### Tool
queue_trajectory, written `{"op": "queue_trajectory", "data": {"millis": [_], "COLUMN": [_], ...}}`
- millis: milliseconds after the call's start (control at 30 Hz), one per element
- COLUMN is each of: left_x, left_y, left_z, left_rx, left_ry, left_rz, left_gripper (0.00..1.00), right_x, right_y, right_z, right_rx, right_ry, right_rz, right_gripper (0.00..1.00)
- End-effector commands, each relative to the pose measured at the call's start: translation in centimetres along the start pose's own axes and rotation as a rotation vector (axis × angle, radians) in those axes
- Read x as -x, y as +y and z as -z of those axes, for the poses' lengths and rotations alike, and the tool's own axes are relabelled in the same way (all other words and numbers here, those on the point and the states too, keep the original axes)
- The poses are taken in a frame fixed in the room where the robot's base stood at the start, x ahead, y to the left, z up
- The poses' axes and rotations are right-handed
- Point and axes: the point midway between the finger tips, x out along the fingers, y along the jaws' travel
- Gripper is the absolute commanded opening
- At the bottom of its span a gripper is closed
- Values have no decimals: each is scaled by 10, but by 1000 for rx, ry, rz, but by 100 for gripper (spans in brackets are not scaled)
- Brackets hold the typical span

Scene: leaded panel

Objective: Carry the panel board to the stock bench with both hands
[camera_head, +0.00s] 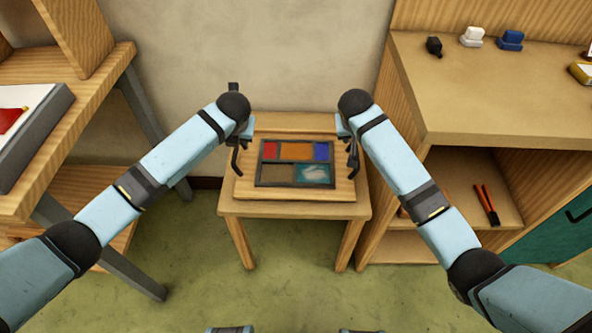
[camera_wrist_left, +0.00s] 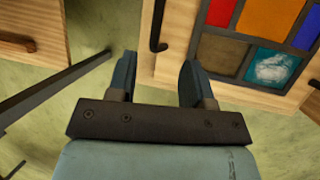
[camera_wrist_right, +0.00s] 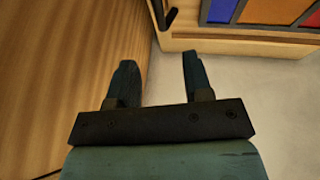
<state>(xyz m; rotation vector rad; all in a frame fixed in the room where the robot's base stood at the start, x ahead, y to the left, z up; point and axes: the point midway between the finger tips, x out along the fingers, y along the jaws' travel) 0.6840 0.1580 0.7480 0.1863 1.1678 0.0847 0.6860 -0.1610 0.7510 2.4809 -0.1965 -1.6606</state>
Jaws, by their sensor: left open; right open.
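The panel board (camera_head: 245,190) is a pale wooden board lying flat on a small wooden table (camera_head: 230,206). It bears a dark-framed panel (camera_head: 296,163) with red, orange, blue and cloudy pale-blue pieces and one brown cell. A black handle stands at each side: the left one (camera_wrist_left: 158,25) and the right one (camera_head: 353,160). My left gripper (camera_wrist_left: 157,72) is open and empty, close to the left handle, which shows beyond its fingertips. My right gripper (camera_wrist_right: 157,68) is open and empty beside the right handle, also beyond its fingertips. Neither gripper visibly touches the board. Which bench is the stock bench is unclear.
A wooden bench (camera_head: 470,90) at the right holds small black, white and blue objects, with red-handled tools (camera_head: 487,204) on a shelf below. Another bench (camera_head: 95,85) at the left holds a grey-edged tray (camera_head: 40,135). Green floor (camera_head: 195,255) is clear in front.

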Motion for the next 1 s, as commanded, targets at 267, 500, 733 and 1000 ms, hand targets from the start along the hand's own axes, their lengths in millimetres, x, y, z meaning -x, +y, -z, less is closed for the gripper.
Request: {"op": "queue_trajectory", "data": {"millis": [267, 500, 733, 1000], "left_x": [1, -12, -52, -104], "left_y": [2, 1, 2, 2], "left_z": [-2, -1, -1, -1], "left_rx": [-17, -15, -13, -13], "left_ry": [3, 5, 6, 6], "left_rz": [-7, -6, -7, -6], "left_gripper": [46, 46, 46, 46], "right_x": [1, -11, -52, -104], "right_y": [0, 1, 1, 1], "right_z": [2, 1, 1, 1], "right_rx": [-2, -2, -2, -2], "right_ry": [-3, -5, -5, -5], "right_rz": [-5, -6, -5, -6], "right_gripper": [46, 46, 46, 46]}}
